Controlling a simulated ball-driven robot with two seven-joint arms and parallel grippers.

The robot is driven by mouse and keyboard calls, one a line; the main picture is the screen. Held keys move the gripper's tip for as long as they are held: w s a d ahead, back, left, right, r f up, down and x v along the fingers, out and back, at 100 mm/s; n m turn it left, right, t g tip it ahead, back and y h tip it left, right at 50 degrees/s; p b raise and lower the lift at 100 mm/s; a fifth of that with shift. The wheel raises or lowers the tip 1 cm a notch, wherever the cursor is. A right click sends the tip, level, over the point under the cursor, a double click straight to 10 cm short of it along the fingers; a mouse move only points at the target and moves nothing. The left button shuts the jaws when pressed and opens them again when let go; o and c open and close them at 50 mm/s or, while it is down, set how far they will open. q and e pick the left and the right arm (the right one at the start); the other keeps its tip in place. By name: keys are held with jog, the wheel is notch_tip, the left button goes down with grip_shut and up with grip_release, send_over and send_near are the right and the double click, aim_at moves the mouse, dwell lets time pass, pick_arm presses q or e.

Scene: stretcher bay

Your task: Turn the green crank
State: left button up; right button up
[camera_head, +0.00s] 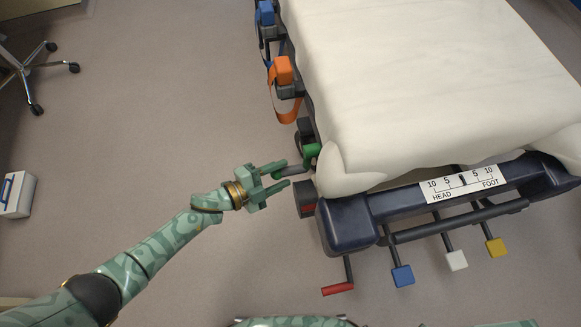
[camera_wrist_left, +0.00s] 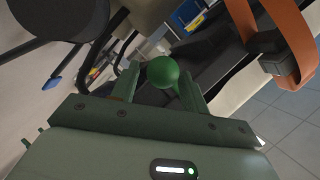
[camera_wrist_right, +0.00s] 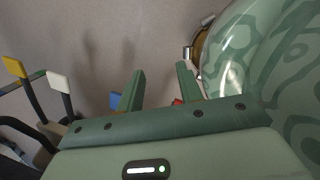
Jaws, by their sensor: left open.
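The green crank's grip (camera_head: 312,151) sits at the near left corner of the stretcher, with a dark grey bar beside it. In the left wrist view its round green end (camera_wrist_left: 163,72) shows between the fingertips. My left gripper (camera_head: 286,174) is open just left of the green grip in the head view, its fingers pointing at the stretcher. I cannot tell whether either finger touches the crank. My right gripper (camera_wrist_right: 161,84) is open and empty in the right wrist view, away from the green crank.
The stretcher's white mattress (camera_head: 430,80) fills the right. Orange (camera_head: 284,70) and blue (camera_head: 265,13) buckles line its left side. Red (camera_head: 338,288), blue (camera_head: 402,276), white (camera_head: 456,260) and yellow (camera_head: 496,247) pedals stick out at the near end. The floor at left is mostly clear.

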pick_arm(q)
jog(key=b+x, duration=0.1)
jog(key=x, duration=0.2)
jog(key=shift+f, duration=0.15)
jog(key=shift+w+d, duration=0.2)
jog(key=shift+d, duration=0.1)
pick_arm(e)
jog(key=w+r, duration=0.4)
jog(key=shift+w+d+t+h, duration=0.15)
jog(key=shift+d+t+h, duration=0.15)
jog(key=shift+t, duration=0.1)
jog(key=shift+r, duration=0.1)
pick_arm(q)
grip_shut()
